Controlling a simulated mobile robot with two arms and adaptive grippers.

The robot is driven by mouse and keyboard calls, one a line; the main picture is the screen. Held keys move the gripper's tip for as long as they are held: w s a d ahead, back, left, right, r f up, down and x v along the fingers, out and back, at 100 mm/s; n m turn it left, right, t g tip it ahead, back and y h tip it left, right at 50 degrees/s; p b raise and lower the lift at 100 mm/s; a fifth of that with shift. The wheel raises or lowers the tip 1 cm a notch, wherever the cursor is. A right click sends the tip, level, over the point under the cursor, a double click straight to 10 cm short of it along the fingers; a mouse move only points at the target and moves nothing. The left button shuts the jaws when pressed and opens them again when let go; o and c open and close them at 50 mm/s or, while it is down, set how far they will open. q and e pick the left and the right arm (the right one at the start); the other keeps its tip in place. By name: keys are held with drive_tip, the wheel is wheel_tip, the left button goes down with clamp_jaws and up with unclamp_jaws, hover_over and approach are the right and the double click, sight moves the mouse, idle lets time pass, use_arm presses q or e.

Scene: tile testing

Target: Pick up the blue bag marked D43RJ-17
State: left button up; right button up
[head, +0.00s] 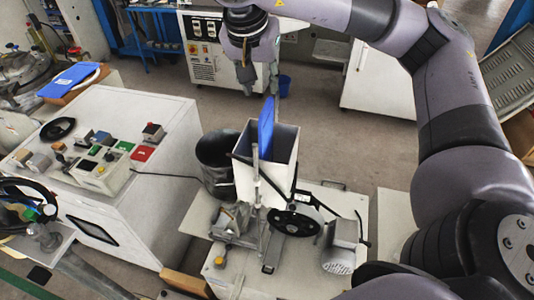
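A flat blue thing (266,126) stands upright in the mouth of a white open-topped bin (256,178) near the middle of the head view. It may be the bag, but I cannot read any mark on it. Another flat blue thing (68,80) lies at the upper left on a brown item. My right gripper (261,91) points down above and behind the bin. Its fingers look apart, with nothing seen held between them. The top of the blue thing is close to the fingertips in the picture; I cannot tell whether they touch. My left gripper is not visible.
The bin stands over a light machine table (305,261) with a black handwheel (296,219) and a motor. A dark bucket (217,160) is beside it. A white control cabinet (150,190) fills the left.

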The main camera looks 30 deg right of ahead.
sight(268, 119)
drive_tip(key=p+x, duration=0.1)
drive_tip(key=x, duration=1)
drive_tip(key=shift+w+f, duration=0.15)
drive_tip(key=shift+f, duration=0.2)
drive_tip(key=x, duration=0.1)
drive_tip(key=p+x, duration=0.1)
drive_tip(key=x, duration=0.1)
drive_tip(key=p+x, duration=0.1)
drive_tip(key=x, duration=0.1)
drive_tip(key=shift+w+r, duration=0.15)
drive_tip(key=shift+w, duration=0.15)
drive_tip(key=shift+d+f, duration=0.1)
drive_tip(key=shift+f, duration=0.15)
drive_tip(key=shift+c, duration=0.5)
clamp_jaws()
drive_tip(key=shift+r, duration=0.1)
